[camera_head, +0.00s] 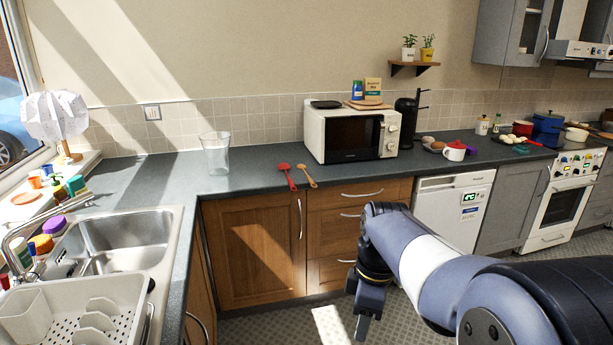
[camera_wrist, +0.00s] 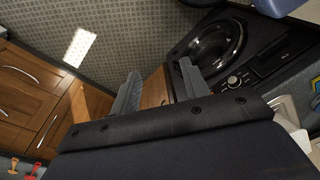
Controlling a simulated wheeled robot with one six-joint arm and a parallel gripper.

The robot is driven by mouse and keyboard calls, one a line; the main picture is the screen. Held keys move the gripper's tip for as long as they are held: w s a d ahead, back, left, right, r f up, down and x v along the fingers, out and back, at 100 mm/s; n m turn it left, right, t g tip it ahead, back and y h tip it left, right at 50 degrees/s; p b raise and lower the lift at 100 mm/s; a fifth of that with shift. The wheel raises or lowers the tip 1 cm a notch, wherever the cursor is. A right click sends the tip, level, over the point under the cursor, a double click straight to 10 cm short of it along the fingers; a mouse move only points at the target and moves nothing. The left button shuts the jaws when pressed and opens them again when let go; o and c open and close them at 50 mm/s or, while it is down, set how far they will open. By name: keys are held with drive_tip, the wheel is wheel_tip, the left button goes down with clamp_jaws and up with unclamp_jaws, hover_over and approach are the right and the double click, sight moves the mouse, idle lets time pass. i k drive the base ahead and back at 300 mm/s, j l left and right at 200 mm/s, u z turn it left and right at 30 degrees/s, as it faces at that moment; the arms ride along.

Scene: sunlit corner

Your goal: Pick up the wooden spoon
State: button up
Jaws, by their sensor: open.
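The wooden spoon (camera_head: 308,176) lies on the dark countertop near its front edge, just right of a red utensil (camera_head: 287,176). In the wrist view, the wooden spoon (camera_wrist: 37,168) and the red utensil (camera_wrist: 13,165) show small at the lower left corner. My gripper (camera_head: 362,322) hangs in front of the drawers, below counter height and to the right of the spoon, apart from it. In the wrist view, the two fingers of my gripper (camera_wrist: 159,70) are spread with nothing between them.
A microwave (camera_head: 355,135) stands behind and right of the spoon. A clear glass container (camera_head: 215,153) stands to the left. The sink (camera_head: 125,245) is at far left. The wooden drawers (camera_head: 332,245) and the counter edge lie below the spoon. Counter between glass and red utensil is clear.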

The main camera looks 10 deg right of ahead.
sight(300, 166)
drive_tip(key=i, duration=0.5)
drive_tip(key=i+j+z, duration=0.1)
drive_tip(key=i, duration=0.4)
drive_tip(key=i+j, duration=0.1)
drive_tip(key=i, duration=0.45)
drive_tip(key=i+j+z, duration=0.1)
drive_tip(key=i, duration=0.4)
drive_tip(key=i+j, duration=0.1)
drive_tip(key=i, duration=0.4)
drive_tip(key=i+j+z, duration=0.1)
drive_tip(key=i, duration=0.4)
